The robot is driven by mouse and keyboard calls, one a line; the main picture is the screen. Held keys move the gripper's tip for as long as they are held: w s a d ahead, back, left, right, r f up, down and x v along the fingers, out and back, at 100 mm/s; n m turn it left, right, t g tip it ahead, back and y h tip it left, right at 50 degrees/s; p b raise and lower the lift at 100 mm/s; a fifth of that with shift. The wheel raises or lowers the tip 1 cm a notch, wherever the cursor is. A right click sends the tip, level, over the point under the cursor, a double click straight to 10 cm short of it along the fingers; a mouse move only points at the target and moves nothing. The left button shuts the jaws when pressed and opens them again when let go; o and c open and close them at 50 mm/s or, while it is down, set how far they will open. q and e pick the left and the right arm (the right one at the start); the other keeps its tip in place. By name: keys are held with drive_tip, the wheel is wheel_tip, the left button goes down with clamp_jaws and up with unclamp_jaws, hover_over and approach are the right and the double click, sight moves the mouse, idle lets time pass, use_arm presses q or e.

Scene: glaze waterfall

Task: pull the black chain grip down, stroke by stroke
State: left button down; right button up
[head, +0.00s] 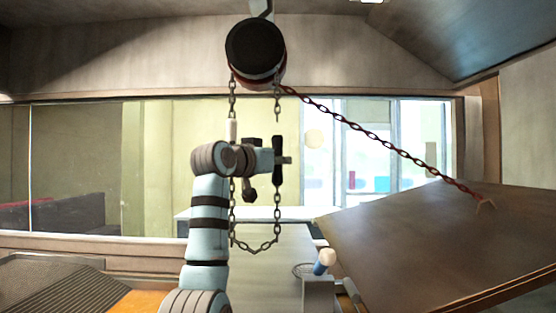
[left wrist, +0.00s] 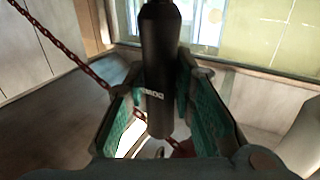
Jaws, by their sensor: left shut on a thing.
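The black chain grip (head: 278,150) hangs upright on the right strand of a looped hand chain (head: 255,248) below the hoist drum (head: 255,48). My left gripper (head: 275,160) is closed around it, with my arm coming up from below. In the left wrist view the black grip (left wrist: 161,60) stands between the teal finger pads of my gripper (left wrist: 163,100) and bears small white lettering. A pale grip (head: 232,131) is on the left strand, a little higher than the black one and partly close behind my wrist. My right gripper is in neither view.
A red-brown load chain (head: 375,138) runs from the drum down right to a hook on a large tilted brown panel (head: 430,245). It also crosses the left wrist view (left wrist: 60,45). A blue peg with a pale knob (head: 325,262) stands on a grey post.

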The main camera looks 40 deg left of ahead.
sight(274, 143)
use_arm(q)
wheel_tip(274, 143, down, 13)
drive_tip(key=b, duration=1)
drive_tip(key=shift+f, duration=0.15)
wheel_tip(274, 143, up, 15)
drive_tip(key=p, duration=1.4)
drive_tip(key=shift+f, duration=0.1)
wheel_tip(274, 143, up, 2)
drive_tip(key=shift+r+p, duration=0.2)
drive_tip(key=shift+p, duration=0.15)
drive_tip(key=shift+s+r, duration=0.1)
drive_tip(key=shift+r, duration=0.1)
drive_tip(key=shift+f, duration=0.1)
